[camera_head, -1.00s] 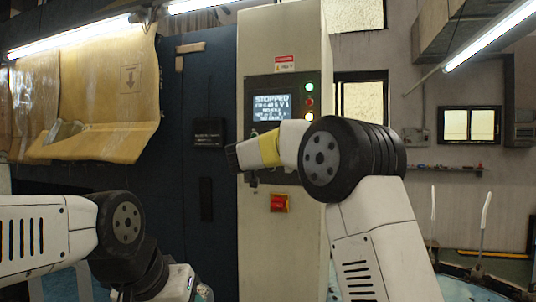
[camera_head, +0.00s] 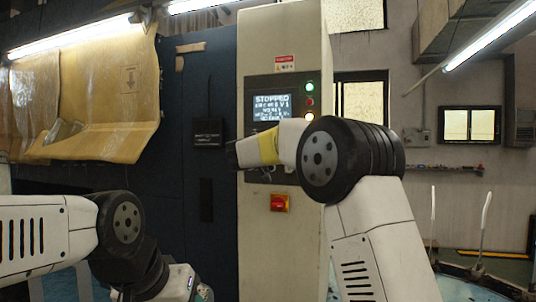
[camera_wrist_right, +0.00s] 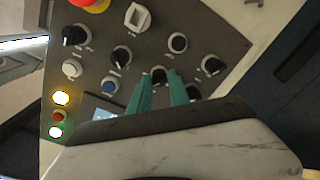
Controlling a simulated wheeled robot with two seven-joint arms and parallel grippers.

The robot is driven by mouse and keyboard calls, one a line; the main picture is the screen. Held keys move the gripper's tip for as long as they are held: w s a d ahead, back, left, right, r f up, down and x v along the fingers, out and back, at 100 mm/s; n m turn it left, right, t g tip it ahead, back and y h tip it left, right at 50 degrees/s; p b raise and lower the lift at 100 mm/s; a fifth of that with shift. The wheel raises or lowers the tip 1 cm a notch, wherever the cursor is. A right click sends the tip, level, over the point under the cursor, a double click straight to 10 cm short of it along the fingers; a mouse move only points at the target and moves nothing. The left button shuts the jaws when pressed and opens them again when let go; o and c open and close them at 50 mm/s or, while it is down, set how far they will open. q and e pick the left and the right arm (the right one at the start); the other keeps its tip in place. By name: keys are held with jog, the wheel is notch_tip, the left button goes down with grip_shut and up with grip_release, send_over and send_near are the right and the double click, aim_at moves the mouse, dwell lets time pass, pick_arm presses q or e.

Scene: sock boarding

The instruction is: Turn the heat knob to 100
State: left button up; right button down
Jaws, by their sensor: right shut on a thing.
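The control panel (camera_wrist_right: 110,35) fills the upper middle of the right wrist view, with several black knobs. My right gripper (camera_wrist_right: 160,80) has its two green fingers shut around a black knob (camera_wrist_right: 158,75) on the panel. Its label is too small to read, so I cannot tell its setting. In the head view my right arm reaches across the panel and hides the knobs. The display (camera_head: 272,108) above reads "STOPPED"; its lower lines are too blurred to read. My left arm is at the lower left, with its gripper fingers out of view.
Other black knobs (camera_wrist_right: 122,56) (camera_wrist_right: 213,66) sit close around the held one. A red emergency button (camera_wrist_right: 92,4), a white switch (camera_wrist_right: 138,17) and lit lamps (camera_wrist_right: 61,98) are also on the panel.

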jog(key=shift+a+r+n+g+h, duration=0.1)
jog(key=shift+n+g+h, duration=0.1)
jog(key=shift+n, duration=4.2)
jog(key=shift+n+g+h, duration=0.1)
jog(key=shift+n+h, duration=0.1)
jog(key=shift+n, duration=4.2)
jog(key=c, duration=1.3)
grip_release()
jog(key=shift+o, duration=0.2)
jog(key=v, duration=0.7)
jog(key=shift+s, duration=0.4)
